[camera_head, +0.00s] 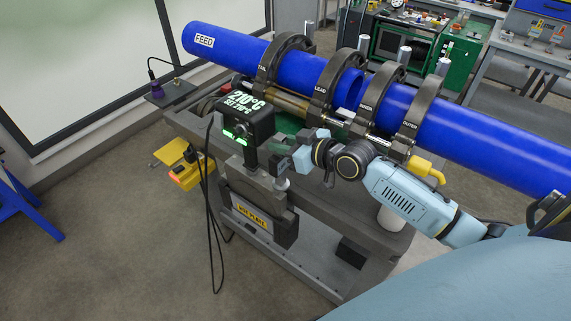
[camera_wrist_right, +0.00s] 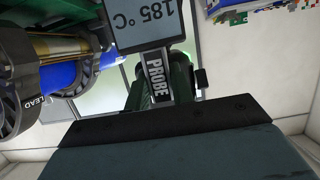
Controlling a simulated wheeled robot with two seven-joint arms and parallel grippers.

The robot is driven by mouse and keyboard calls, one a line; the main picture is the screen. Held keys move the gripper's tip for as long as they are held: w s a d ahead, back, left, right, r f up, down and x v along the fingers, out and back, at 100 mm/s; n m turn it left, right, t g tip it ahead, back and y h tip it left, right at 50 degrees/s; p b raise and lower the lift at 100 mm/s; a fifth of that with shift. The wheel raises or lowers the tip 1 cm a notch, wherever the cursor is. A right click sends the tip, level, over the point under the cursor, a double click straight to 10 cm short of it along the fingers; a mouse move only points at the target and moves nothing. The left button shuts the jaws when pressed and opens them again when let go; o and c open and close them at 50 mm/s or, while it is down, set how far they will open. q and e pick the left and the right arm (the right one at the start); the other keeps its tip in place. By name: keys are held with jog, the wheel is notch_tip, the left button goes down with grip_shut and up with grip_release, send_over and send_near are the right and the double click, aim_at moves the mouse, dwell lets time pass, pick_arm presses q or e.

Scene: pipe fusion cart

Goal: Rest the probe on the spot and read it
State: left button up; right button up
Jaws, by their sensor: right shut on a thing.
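My right gripper (camera_head: 303,152) is beside the dark heater unit (camera_head: 252,128), whose screen reads 210°C, set 210°C. No marked spot can be made out. My left gripper is not in view.
Blue pipes, one labelled FEED (camera_head: 225,45), lie in dark clamps (camera_head: 283,60) along the cart. A holder labelled HOT PLATE (camera_head: 252,215) hangs at the cart's front. A black cable (camera_head: 210,215) loops down beside it. A yellow bracket (camera_head: 172,152) projects at left.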

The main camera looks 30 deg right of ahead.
jog(key=shift+r, duration=0.1)
jog(key=p+v, duration=0.4)
jog(key=v, duration=0.6)
jog(key=shift+s+f+p, duration=0.2)
jog(key=shift+f+p, duration=0.05)
jog(key=shift+p, duration=0.1)
dwell(0.5)
dwell(1.5)
jog(key=w+a+f+m+t+h+b, duration=0.1)
jog(key=a+f+m+h+b, duration=0.3)
jog(key=a+f+b, duration=0.3)
jog(key=a+h+b, duration=0.1)
jog(key=a+b, duration=0.3)
jog(key=b, duration=0.5)
jog(key=shift+a+h, duration=0.25)
jog(key=shift+h, duration=0.15)
jog(key=shift+w, duration=0.15)
dwell(0.6)
